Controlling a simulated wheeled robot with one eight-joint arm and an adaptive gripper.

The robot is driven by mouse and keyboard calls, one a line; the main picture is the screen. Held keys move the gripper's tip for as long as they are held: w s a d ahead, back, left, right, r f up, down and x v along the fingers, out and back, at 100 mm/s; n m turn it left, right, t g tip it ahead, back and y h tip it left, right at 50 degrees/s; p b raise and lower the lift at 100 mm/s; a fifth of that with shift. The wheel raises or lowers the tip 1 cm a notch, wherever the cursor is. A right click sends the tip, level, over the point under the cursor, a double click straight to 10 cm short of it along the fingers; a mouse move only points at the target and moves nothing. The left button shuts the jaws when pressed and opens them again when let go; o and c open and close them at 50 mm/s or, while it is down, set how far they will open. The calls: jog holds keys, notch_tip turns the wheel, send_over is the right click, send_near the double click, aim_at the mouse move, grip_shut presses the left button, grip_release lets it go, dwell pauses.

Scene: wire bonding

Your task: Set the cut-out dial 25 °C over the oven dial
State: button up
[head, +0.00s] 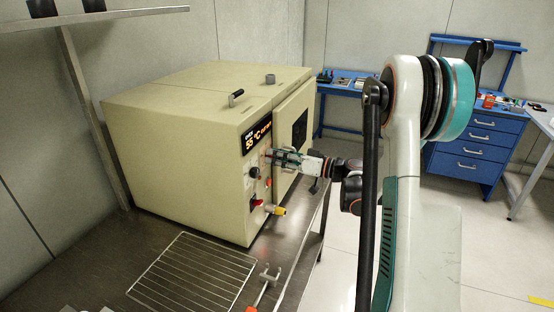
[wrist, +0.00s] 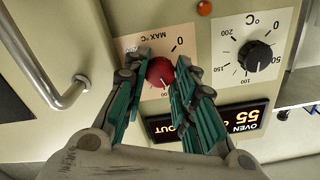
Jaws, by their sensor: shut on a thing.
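The red cut-out dial (wrist: 161,72) sits on a beige plate marked MAX °C, which appears upside down in the wrist view. My gripper (wrist: 160,75) is shut on this dial, one teal finger on each side. The fingers cover part of its scale, and I cannot read its setting exactly. The black oven dial (wrist: 255,55) is beside it on a white °C scale; its pointer is near the 50 to 100 part. In the head view my gripper (head: 282,157) is at the oven front.
The beige oven (head: 180,125) stands on a metal bench. A metal door handle (wrist: 62,97) is close to my gripper in the wrist view. A yellow plug (head: 277,210) sticks out low on the panel. A wire rack (head: 193,272) lies on the bench in front.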

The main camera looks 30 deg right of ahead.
jog(key=m+b, duration=0.2)
jog(key=m, duration=0.8)
jog(key=shift+f, duration=0.1)
jog(key=shift+m, duration=0.4)
jog(key=o, duration=0.8)
jog(key=v, duration=1.2)
